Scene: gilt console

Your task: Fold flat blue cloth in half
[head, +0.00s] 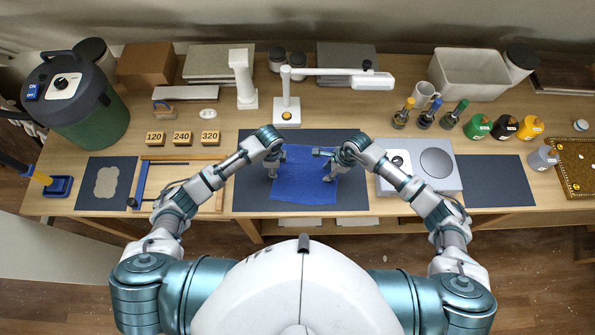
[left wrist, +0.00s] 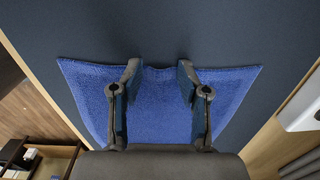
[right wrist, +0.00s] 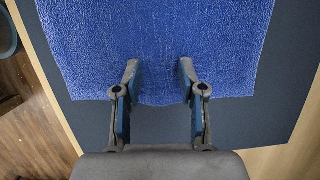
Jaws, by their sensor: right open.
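The blue cloth (head: 302,190) lies spread in one layer on the dark mat (head: 248,190) at the front middle of the table. My left gripper (head: 273,170) is over the cloth's left part. In the left wrist view its fingers (left wrist: 158,75) are apart, with the blue cloth (left wrist: 160,110) between and below them and the cloth's edge near the fingertips. My right gripper (head: 327,173) is over the right part. In the right wrist view its open fingertips (right wrist: 158,70) straddle the edge of the cloth (right wrist: 160,35), which bulges slightly between them. Whether the fingertips touch the cloth is unclear.
A grey device with a round plate (head: 436,163) stands close right of the mat. A blue-and-wood frame (head: 150,180) lies to the left. A white lamp (head: 287,110) stands behind the mat. Numbered blocks (head: 182,138) and several bottles (head: 478,125) stand farther out.

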